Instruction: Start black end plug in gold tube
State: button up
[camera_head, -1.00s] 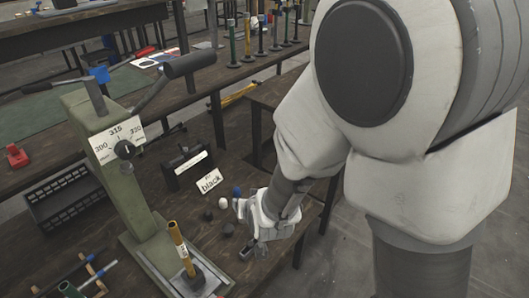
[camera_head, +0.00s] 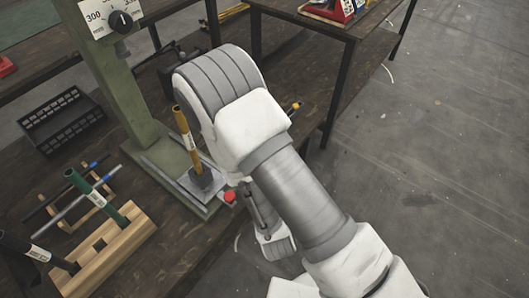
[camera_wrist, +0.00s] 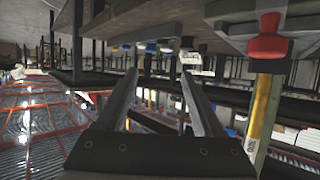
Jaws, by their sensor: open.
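The gold tube (camera_head: 187,140) stands upright, with a pale label, in a dark holder on the press base. It also shows in the wrist view (camera_wrist: 262,110), which appears upside down, to the right of my fingers. My gripper (camera_wrist: 160,75) is open, with nothing between its fingers, and apart from the tube. My arm hides the gripper's fingertips in the head view. Small plugs in several colours stand in a row beyond the fingertips in the wrist view, among them a white one (camera_wrist: 189,58). I cannot surely pick out the black end plug; my arm covers that area in the head view.
The green press (camera_head: 125,85) rises behind the tube. A red knob (camera_head: 229,197) sits at the base's front corner. A wooden rack (camera_head: 108,255) with tubes and a black bin (camera_head: 62,120) are at the left. Open floor (camera_head: 440,170) lies to the right.

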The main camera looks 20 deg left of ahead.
jog(key=b+x, duration=0.1)
jog(key=x, duration=0.2)
jog(key=b+x, duration=0.1)
jog(key=x, duration=0.3)
jog(key=b+x, duration=0.1)
jog(key=x, duration=0.3)
jog(key=shift+s+f, duration=0.15)
jog(key=shift+f, duration=0.25)
jog(key=shift+a+r+b+x, duration=0.15)
jog(key=shift+b+x, duration=0.3)
jog(key=shift+x, duration=0.55)
jog(key=shift+a+r+b+x, duration=0.15)
jog(key=shift+b+x, duration=0.25)
jog(key=shift+x, duration=0.6)
jog(key=shift+d+r+b+x, duration=0.15)
jog(key=shift+b+x, duration=0.3)
jog(key=shift+x, duration=0.55)
jog(key=shift+a, duration=0.15)
grip_shut()
